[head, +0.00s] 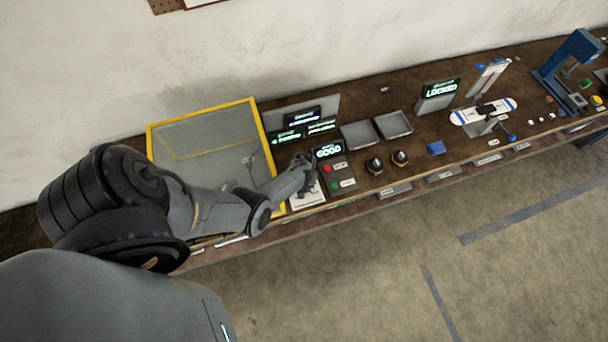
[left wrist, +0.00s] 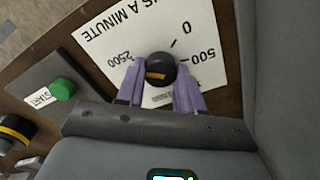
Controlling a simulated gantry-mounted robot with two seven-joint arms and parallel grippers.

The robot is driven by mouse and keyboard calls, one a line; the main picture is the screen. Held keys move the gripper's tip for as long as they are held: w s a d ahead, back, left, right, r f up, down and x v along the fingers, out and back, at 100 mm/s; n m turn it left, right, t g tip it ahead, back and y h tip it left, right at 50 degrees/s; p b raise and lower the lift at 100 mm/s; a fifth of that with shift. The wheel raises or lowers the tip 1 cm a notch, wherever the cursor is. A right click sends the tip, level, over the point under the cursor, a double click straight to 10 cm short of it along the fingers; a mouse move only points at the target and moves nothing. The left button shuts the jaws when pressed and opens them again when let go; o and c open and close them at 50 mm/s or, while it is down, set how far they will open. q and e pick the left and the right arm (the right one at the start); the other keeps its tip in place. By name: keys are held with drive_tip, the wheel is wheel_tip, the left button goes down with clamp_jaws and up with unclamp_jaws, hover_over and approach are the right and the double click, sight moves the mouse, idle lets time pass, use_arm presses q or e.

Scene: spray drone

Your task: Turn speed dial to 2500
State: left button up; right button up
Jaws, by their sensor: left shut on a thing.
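The speed dial (left wrist: 160,68) is a round black knob with an orange mark, on a white card (left wrist: 110,35) printed with 0, 500, 2500 and "A MINUTE". My left gripper (left wrist: 160,82) is shut on the dial, one purple finger on each side. In the left wrist view, 2500 is left of the knob, 500 right and 0 at the upper right. I cannot tell which number the knob points to. In the head view, my left gripper (head: 308,184) is over the white card (head: 307,199) and hides the dial. My right gripper is not in view.
A green START button (left wrist: 62,89) is left of the card. In the head view, a red button (head: 327,168) is below a display reading GOOD (head: 328,150). A yellow-framed bin (head: 205,125) is at the left. Trays (head: 358,135) and a white drone-like board (head: 482,112) are farther right.

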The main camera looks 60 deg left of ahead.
use_arm(q)
drive_tip(key=o, duration=1)
drive_tip(key=shift+o, duration=0.2)
wheel_tip(320, 180, up, 11)
idle(0.3)
idle(0.3)
